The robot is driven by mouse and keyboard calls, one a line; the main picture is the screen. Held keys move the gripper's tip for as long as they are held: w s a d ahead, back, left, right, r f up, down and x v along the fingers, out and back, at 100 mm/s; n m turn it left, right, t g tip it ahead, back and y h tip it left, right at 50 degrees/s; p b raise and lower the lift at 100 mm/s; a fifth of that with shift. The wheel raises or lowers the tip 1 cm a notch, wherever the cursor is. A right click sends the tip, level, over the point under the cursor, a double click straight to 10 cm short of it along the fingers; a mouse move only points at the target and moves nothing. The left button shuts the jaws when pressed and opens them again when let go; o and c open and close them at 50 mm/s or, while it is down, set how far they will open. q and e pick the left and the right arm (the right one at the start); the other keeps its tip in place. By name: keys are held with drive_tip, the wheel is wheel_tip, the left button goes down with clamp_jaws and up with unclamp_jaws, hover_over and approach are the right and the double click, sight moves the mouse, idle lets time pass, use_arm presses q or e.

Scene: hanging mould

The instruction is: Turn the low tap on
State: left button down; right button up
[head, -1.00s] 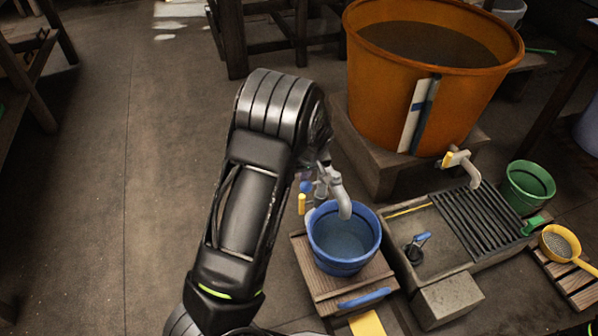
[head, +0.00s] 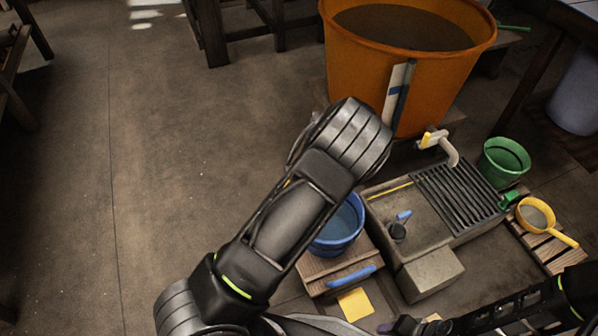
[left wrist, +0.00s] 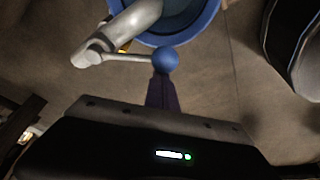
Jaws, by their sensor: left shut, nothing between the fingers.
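A grey metal tap (left wrist: 125,30) with a thin lever ending in a blue ball (left wrist: 166,59) shows in the left wrist view, beside the blue bucket (left wrist: 212,12). The lever points right in that picture. My left gripper (left wrist: 162,85) is shut and empty, its tip right by the ball; I cannot tell whether they touch. In the head view my left arm covers this tap and gripper; the blue bucket (head: 342,228) shows partly behind the arm. A second tap (head: 440,146), pale with a yellow part, is at the orange tub. My right gripper (head: 405,325) is low at the bottom edge, its jaws unclear.
The orange tub (head: 430,80) stands behind a stone basin (head: 430,205) with a dark grate (head: 458,193). A green bucket (head: 503,160) and a yellow sieve (head: 537,214) are at the right. A wooden platform (head: 315,270) bears the blue bucket. The left floor is clear.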

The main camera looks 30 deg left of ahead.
use_arm(q)
drive_tip(key=d+n, duration=0.1)
drive_tip(key=d+n+g, duration=0.1)
drive_tip(key=shift+w+d+n, duration=0.2)
drive_tip(key=shift+w+n, duration=0.1)
drive_tip(key=shift+n, duration=0.1)
drive_tip(key=shift+w+d+n+g+h, duration=0.2)
drive_tip(key=shift+w+d+n, duration=0.25)
drive_tip(key=shift+d+n, duration=0.25)
drive_tip(key=shift+w+d+n+g+h, duration=0.1)
drive_tip(key=shift+w+d+n+h, duration=0.1)
drive_tip(key=shift+w+d+n, duration=0.45)
use_arm(e)
drive_tip(key=shift+f, duration=0.15)
use_arm(q)
drive_tip(key=shift+s+d, duration=0.2)
